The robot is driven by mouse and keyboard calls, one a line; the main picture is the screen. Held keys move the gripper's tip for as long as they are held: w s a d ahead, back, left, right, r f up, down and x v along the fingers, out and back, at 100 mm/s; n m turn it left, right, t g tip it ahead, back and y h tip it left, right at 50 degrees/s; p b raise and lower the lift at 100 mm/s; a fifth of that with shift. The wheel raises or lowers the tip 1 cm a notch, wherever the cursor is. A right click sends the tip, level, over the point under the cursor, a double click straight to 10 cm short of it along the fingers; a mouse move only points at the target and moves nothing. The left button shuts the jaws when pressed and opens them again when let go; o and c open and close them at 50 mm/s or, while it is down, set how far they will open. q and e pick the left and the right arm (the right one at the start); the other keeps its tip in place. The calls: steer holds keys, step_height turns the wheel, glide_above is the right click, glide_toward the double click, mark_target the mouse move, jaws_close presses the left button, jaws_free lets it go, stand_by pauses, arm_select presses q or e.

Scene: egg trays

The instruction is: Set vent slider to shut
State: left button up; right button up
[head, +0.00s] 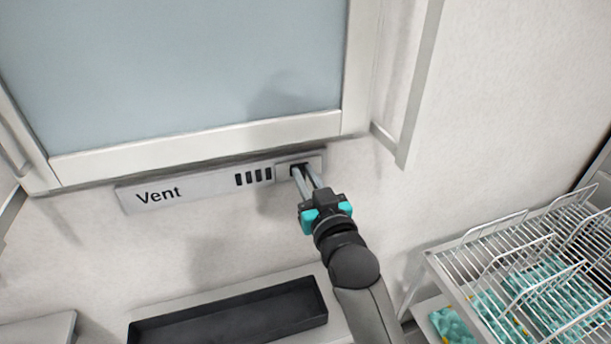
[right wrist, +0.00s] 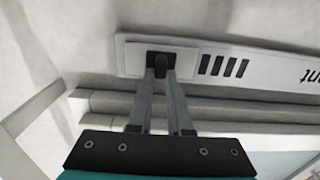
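The vent panel (head: 220,186) is a pale strip with the word "Vent" on the wall, under a framed window. The vent slider (head: 284,172) is a light plate at the panel's right end, with several dark slots showing just left of it. In the right wrist view the slider plate (right wrist: 128,58) has a dark square recess with a small dark knob (right wrist: 160,65). My right gripper (head: 305,172) reaches up to the plate; its two fingers (right wrist: 160,78) are close on either side of the knob and appear shut on it. My left gripper is not in view.
A window frame (head: 200,145) lies just above the panel. A black tray (head: 235,325) sits on a ledge below. A wire rack (head: 470,275) with teal patterned trays (head: 455,325) stands at the lower right. The wall around the panel is bare.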

jaws_close()
stand_by(0.8)
